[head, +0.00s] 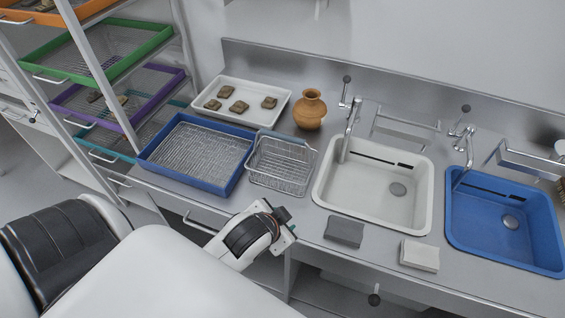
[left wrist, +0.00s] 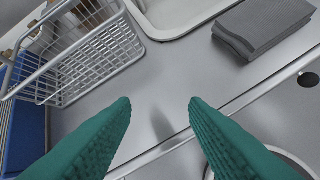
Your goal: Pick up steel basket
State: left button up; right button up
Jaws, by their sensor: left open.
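The steel basket (head: 282,165) is an empty-looking wire basket on the steel counter, between the blue tray and the white sink. In the left wrist view the basket (left wrist: 85,55) is at the upper left, with its wire side and rim visible. My left gripper (left wrist: 160,103) has two green ribbed fingers, spread apart with nothing between them. It is over the counter's front edge, apart from the basket. In the head view my left wrist is in front of the basket and the fingers are mostly hidden. My right gripper is not in view.
A blue tray (head: 146,158) with a wire mesh is close to the basket's left. Behind are a white tray (head: 236,84) of sherds and an orange-brown jar (head: 310,110). The white sink (head: 365,206) is to the right, with a grey cloth (head: 344,231) in front.

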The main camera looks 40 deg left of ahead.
pick_arm(q)
jog(key=w+d+r+m+t+h, duration=0.35)
jog(key=w+r+m+t, duration=0.7)
jog(key=w+r, duration=0.6)
jog(key=d+r+m+h, duration=0.6)
jog(key=r+m+h, duration=0.4)
jog(key=m, duration=0.2)
jog(key=m+g+y, duration=1.1)
jog(key=m+g, duration=0.7)
jog(key=m, duration=0.7)
send_over(282, 134)
jog(key=f, duration=0.7)
jog(key=shift+a+f, duration=0.1)
jog(key=shift+a, duration=0.2)
jog(key=f+p, duration=0.1)
jog(key=f, duration=0.3)
jog(key=f+p, duration=0.1)
jog(key=f, duration=0.1)
jog(key=shift+d+p, duration=0.25)
jog(key=shift+p, duration=0.05)
notch_tip(282, 134, down, 5)
jog(key=p, duration=0.2)
jog(key=shift+d+r+p, duration=0.15)
jog(key=shift+r+p, duration=0.05)
jog(key=shift+p, duration=0.15)
jog(key=shift+f, duration=0.55)
